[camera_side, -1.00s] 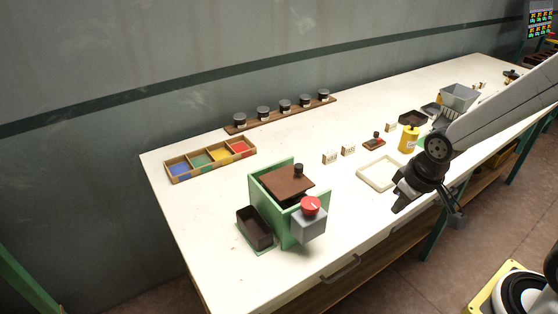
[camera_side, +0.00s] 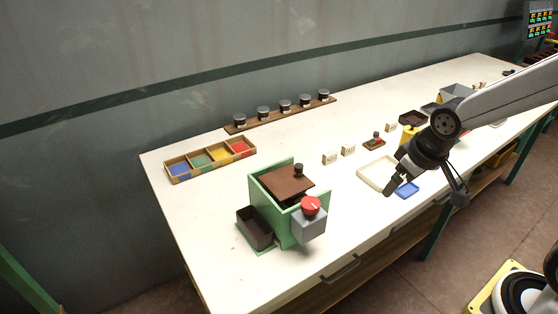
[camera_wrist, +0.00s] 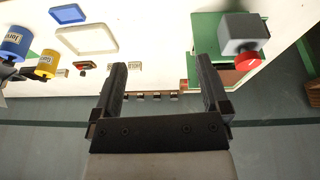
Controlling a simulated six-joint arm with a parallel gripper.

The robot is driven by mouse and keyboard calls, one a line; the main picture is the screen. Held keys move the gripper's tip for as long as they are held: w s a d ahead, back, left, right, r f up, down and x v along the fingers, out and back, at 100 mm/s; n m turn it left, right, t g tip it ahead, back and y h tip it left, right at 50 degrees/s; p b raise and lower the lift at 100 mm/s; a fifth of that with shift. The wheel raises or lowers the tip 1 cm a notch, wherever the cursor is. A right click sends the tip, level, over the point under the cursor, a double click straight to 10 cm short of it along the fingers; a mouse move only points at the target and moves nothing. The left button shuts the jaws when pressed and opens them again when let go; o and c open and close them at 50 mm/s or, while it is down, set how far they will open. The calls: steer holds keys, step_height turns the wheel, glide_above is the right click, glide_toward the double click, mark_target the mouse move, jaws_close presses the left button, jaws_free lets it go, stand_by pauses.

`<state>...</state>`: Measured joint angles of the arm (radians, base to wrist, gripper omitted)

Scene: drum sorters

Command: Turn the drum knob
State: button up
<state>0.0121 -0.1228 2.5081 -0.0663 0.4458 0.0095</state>
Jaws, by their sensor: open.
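The drum knob (camera_side: 311,205) is a red round cap with a pale mark, on a grey box (camera_side: 309,227) at the front of the green drum sorter (camera_side: 284,229). In the wrist view the red knob (camera_wrist: 248,61) and its grey box (camera_wrist: 243,31) show at the upper right, beyond the right finger. My gripper (camera_side: 391,190) is right of the sorter in the side view, above the table near the cream frame. In the wrist view my gripper (camera_wrist: 165,88) has its two fingers wide apart with nothing between them. It is clear of the knob.
A brown lid (camera_side: 285,183) covers part of the sorter, and a dark bin (camera_side: 254,232) stands at its left. A cream frame (camera_side: 366,172) and a blue piece (camera_side: 407,190) lie near my gripper. A four-colour tray (camera_side: 174,178) and a rack with black-capped jars (camera_side: 285,104) are behind. Table between sorter and frame is clear.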

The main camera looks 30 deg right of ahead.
steer(key=w+a+f+n+t+y, duration=0.1)
steer(key=w+n+t+y, duration=0.2)
steer(key=w+n+t, duration=0.55)
steer(key=s+a+r+n+g+y, duration=0.1)
steer(key=a+n+g+y, duration=0.1)
steer(key=a+y, duration=0.8)
steer(key=y, duration=0.2)
glide_toward(302, 202)
steer(key=w+a+f, duration=0.1)
steer(key=a, duration=0.1)
steer(key=shift+w+d, duration=0.1)
steer(key=shift+d, duration=0.05)
steer(key=shift+w, duration=0.1)
steer(key=shift+x, duration=3.9)
steer(key=shift+r, duration=0.1)
steer(key=shift+c, duration=0.2)
